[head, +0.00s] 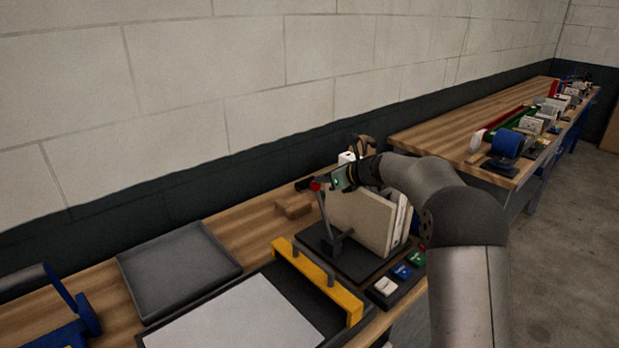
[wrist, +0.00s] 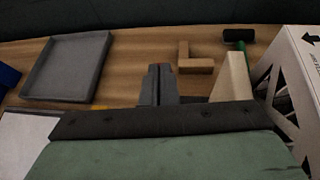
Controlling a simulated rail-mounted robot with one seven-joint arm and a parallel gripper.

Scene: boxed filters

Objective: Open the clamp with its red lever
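The clamp stands on a dark base plate (head: 335,250) in the head view. Its lever (head: 324,212) stands nearly upright, with a red knob (head: 316,186) on top. A pale beige panel (head: 360,222) and a boxed filter (head: 400,222) stand upright behind the lever. My gripper (head: 334,181) is at the knob's height, just right of it; contact cannot be told. The white box (wrist: 300,70) is at the right. The finger opening is not clear.
A yellow bar (head: 318,280) crosses a dark tray with a white sheet (head: 235,325). An empty grey tray (head: 180,268) lies left. A wooden block (head: 292,207) lies behind the clamp. Coloured buttons (head: 402,271) are in front. A second bench (head: 460,125) stands right.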

